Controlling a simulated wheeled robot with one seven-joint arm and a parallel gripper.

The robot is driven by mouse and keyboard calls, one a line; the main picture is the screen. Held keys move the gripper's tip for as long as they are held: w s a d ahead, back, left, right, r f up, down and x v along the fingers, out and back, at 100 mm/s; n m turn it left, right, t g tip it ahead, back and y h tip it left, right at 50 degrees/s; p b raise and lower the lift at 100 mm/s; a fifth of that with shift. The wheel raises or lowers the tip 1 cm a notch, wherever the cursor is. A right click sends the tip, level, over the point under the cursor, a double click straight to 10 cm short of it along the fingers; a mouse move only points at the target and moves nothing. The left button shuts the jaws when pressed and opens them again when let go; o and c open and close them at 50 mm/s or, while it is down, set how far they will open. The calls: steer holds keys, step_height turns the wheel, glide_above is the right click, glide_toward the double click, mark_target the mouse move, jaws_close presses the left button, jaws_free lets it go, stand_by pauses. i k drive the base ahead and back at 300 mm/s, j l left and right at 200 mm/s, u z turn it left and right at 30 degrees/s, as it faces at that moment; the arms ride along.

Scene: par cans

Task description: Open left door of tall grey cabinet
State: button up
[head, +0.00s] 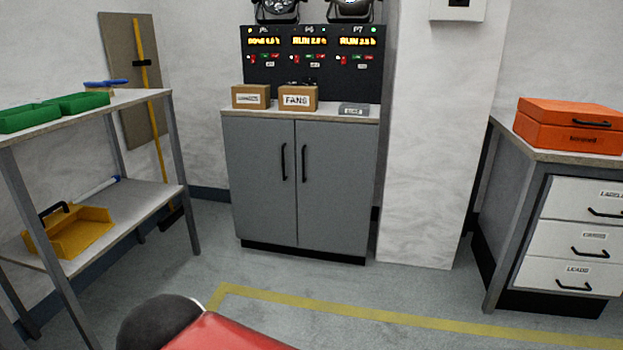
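The grey cabinet (336,208) stands against the back wall in the head view, with two doors side by side. Its left door (259,185) is shut, flush with the right door. The left door has a black vertical handle (284,162) near the middle seam. The right door has a matching handle (304,163). My gripper is not in view. A red and dark rounded part at the bottom edge seems to be my own body, well in front of the cabinet.
Small boxes (298,98) and a black control panel (310,76) stand on the cabinet top. A shelf rack (150,97) stands at left, a white pillar (434,140) and drawer unit (569,240) at right. The floor before the cabinet is clear, with yellow tape (350,309).

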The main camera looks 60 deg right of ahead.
mark_target(260, 153)
steer(key=z, duration=1.55)
steer(key=i+u, duration=0.15)
steer(key=i, duration=0.35)
steer(key=i+l+u, duration=0.15)
steer(key=i, duration=0.4)
